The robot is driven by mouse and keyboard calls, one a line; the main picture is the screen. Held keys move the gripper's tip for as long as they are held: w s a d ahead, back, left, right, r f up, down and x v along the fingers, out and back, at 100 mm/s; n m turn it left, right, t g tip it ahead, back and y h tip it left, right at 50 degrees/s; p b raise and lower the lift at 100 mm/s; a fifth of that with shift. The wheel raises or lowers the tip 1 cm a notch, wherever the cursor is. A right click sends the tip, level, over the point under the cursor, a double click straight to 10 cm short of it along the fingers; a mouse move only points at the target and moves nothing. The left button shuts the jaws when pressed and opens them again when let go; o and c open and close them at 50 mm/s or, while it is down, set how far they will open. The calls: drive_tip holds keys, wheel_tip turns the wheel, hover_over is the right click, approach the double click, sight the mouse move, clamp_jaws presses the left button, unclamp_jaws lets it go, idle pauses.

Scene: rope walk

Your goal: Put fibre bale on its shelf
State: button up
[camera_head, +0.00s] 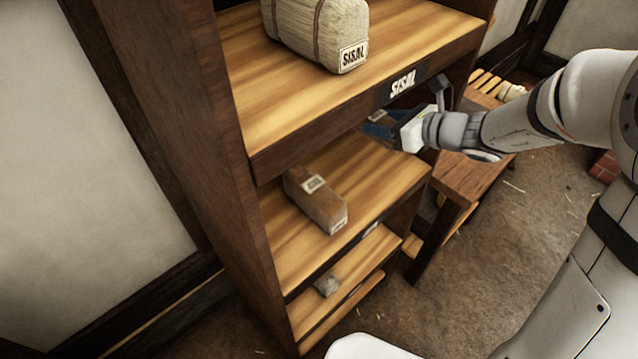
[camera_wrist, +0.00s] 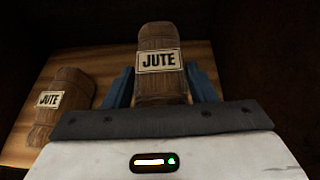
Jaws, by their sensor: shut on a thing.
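My gripper (camera_head: 380,122) reaches between the upper board and the middle shelf (camera_head: 375,170), at its right part. In the wrist view its blue fingers (camera_wrist: 160,88) are shut on a brown fibre bale (camera_wrist: 160,38) labelled JUTE, with its label facing the camera. In the head view only a small part of the held bale shows, under the upper board's edge. Another brown JUTE bale (camera_wrist: 62,100) lies left of it on the wooden board; it shows in the head view (camera_head: 315,200) on the middle shelf. Whether the held bale touches the shelf cannot be told.
The upper shelf (camera_head: 290,100) has a SISAL plate (camera_head: 403,83) and holds a pale bale (camera_head: 310,25) labelled SISAL. A small grey bale (camera_head: 327,284) sits on a lower shelf. A wooden table (camera_head: 465,175) stands right of the rack. The upper board is close above my gripper.

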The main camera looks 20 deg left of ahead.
drive_tip(key=shift+s+a+t, duration=0.15)
drive_tip(key=shift+a+t, duration=0.15)
drive_tip(key=shift+a, duration=0.25)
drive_tip(key=shift+a+f+m+b, duration=0.1)
drive_tip(key=shift+f+m+b, duration=0.2)
drive_tip(key=shift+f, duration=0.1)
wheel_tip(320, 180, down, 9)
drive_tip(key=b, duration=0.3)
drive_tip(key=shift+f, duration=0.15)
drive_tip(key=shift+f, duration=0.2)
drive_tip(key=o, duration=1.1)
drive_tip(key=shift+r, duration=0.1)
drive_tip(key=shift+o, duration=0.2)
